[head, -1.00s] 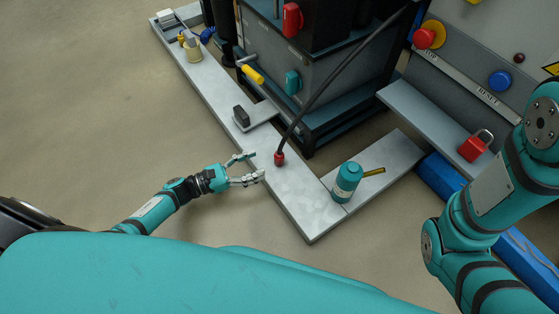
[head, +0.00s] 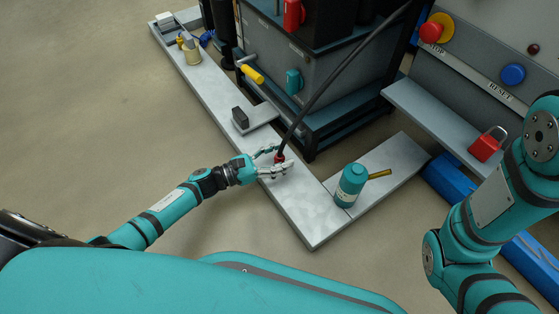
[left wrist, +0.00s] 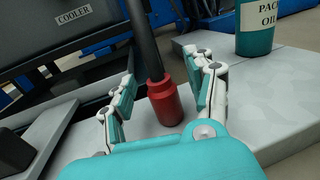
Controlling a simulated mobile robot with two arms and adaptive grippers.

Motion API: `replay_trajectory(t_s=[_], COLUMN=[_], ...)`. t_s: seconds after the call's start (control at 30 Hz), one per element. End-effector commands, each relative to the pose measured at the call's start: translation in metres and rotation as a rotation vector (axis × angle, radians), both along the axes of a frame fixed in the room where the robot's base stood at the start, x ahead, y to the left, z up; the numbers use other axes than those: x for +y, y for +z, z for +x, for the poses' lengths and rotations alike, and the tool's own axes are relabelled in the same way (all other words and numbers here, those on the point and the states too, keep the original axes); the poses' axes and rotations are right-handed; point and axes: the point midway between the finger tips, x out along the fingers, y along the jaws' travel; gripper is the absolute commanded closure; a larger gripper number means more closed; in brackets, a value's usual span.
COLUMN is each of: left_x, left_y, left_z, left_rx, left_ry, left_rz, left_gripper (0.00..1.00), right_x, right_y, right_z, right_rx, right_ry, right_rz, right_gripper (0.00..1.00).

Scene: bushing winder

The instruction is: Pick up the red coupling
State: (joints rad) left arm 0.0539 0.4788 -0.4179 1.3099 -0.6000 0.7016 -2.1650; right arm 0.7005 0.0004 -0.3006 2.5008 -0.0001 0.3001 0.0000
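The red coupling (head: 280,158) is at the lower end of a dark hose (head: 325,85), at the grey bench (head: 311,212). In the left wrist view the red coupling (left wrist: 164,102) shows between the two fingers, upright, with the hose (left wrist: 146,40) rising from it. My left gripper (head: 279,160) is open around the coupling in the head view. In the left wrist view the left gripper (left wrist: 162,95) has a gap on each side of the coupling. My right arm shows at the right of the head view, but its gripper is out of view.
A teal oil can (head: 350,186) stands right of the coupling on the bench. A dark block (head: 240,118) lies behind left. The machine (head: 300,80) rises behind. A red padlock (head: 486,146) sits on a shelf (head: 430,115) at the right.

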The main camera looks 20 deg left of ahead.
Motion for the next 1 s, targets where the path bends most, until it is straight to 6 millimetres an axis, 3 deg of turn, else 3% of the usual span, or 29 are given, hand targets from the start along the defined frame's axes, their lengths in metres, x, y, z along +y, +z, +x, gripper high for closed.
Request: replay_trajectory(t_s=[0.07,0.4,1.0], left_x=[0.0002,0.0003,0.0004], left_y=[-0.0001,-0.0004,-0.0001], left_z=[-0.0001,-0.0003,-0.0002], left_rx=[0.0,0.0,0.0], left_ry=[0.0,0.0,0.0], left_rz=[0.0,0.0,0.0], left_gripper=[0.57,1.0,1.0], right_x=[0.0,0.0,-0.0001], right_y=[0.0,0.0,0.0003], right_z=[0.0001,0.0003,0.0007], right_rx=[0.0,0.001,0.002], right_ry=[0.0,0.0,-0.001], right_rz=[0.0,0.0,0.0], right_gripper=[0.48,0.48,0.48])
